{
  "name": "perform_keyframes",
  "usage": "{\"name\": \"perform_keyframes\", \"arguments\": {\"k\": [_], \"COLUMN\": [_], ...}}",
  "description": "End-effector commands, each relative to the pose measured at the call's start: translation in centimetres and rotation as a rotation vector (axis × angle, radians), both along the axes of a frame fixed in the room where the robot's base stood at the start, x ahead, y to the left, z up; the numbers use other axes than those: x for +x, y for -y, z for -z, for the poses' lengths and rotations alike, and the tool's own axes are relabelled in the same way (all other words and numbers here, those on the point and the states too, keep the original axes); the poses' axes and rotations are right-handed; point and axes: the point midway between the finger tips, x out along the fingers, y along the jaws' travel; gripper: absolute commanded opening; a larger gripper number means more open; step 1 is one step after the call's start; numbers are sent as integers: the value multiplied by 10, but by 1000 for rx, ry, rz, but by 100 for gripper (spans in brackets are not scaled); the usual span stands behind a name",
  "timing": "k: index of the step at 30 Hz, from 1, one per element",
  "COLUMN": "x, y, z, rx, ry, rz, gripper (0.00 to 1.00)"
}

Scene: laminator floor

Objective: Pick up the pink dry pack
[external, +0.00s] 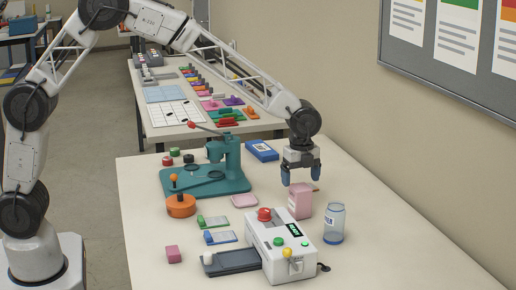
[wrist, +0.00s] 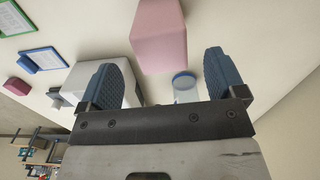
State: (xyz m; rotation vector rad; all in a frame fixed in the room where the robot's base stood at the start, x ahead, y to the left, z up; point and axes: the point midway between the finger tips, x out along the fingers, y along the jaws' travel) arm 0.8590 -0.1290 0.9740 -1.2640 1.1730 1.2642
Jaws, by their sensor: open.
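The pink dry pack appears to be the pale pink upright box (external: 300,200) on the near table, with faint marking on its side. In the wrist view the pink box (wrist: 160,35) lies just beyond and between the fingertips, with no finger touching it that I can see. My gripper (external: 301,176) points down above the box, its two blue fingers spread. In the wrist view my gripper (wrist: 161,68) is open with nothing between the fingers.
A clear jar (external: 334,223) stands close right of the box. A white machine (external: 281,246) with a red button is in front. A teal press (external: 207,178), blue box (external: 262,151), pink pad (external: 244,201) and small pink cube (external: 173,254) are nearby. The table's right side is clear.

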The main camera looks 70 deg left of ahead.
Motion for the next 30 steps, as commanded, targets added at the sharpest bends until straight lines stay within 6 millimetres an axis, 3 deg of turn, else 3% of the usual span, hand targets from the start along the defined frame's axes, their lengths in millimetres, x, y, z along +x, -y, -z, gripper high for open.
{"name": "perform_keyframes", "arguments": {"k": [4, 19, 30], "x": [0, 0, 1], "y": [0, 0, 1], "z": [11, 18, 56], "rx": [0, 0, 0], "ry": [-1, -1, 0], "rz": [0, 0, 0], "gripper": [89, 89, 89]}}
